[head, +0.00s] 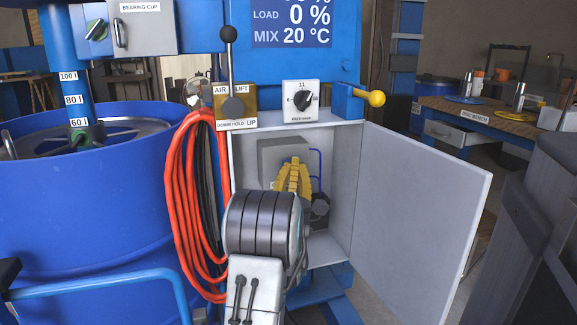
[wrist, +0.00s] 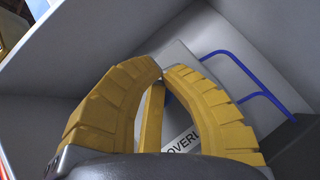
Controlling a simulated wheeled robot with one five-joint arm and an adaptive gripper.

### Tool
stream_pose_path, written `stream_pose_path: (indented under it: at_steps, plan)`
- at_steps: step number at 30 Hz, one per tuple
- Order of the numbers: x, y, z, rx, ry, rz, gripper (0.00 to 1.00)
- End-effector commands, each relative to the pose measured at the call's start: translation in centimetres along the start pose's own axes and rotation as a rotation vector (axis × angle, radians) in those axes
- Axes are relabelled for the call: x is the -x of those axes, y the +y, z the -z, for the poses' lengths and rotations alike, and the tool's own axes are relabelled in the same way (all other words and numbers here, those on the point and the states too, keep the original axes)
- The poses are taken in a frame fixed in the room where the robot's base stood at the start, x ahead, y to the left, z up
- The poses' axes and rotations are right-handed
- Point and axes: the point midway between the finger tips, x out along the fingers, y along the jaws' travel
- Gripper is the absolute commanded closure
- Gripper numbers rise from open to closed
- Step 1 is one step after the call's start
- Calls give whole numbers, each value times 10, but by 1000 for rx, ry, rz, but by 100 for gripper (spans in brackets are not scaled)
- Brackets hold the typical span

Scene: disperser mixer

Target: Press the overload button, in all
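My gripper (head: 295,161) has yellow ribbed fingers and reaches into an open grey cabinet (head: 342,190), in front of a grey box (head: 270,156) on the back wall. In the wrist view my gripper (wrist: 163,74) has its fingertips drawn together, with no object seen between them. The box (wrist: 207,40) is just beyond the tips there; I cannot tell whether they touch it. A white label (wrist: 183,141) reading "OVERL…" shows partly between the fingers. The overload button itself is not visible; the fingers may hide it.
The cabinet door (head: 420,215) stands open to the right. Orange hoses (head: 190,215) hang at the left beside a blue drum (head: 80,200). A lever (head: 229,65), a dial (head: 302,101) and a yellow-knobbed handle (head: 376,98) sit above the cabinet. Blue tubing (wrist: 245,75) runs near the box.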

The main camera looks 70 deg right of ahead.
Motion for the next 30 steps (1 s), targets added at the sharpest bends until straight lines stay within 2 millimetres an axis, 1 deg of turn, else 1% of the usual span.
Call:
stream_pose_path:
  at_steps: [19,30]
  plan:
    - [-1,0,1,0,2,0,100]
    - [9,1,-8,0,-2,5,100]
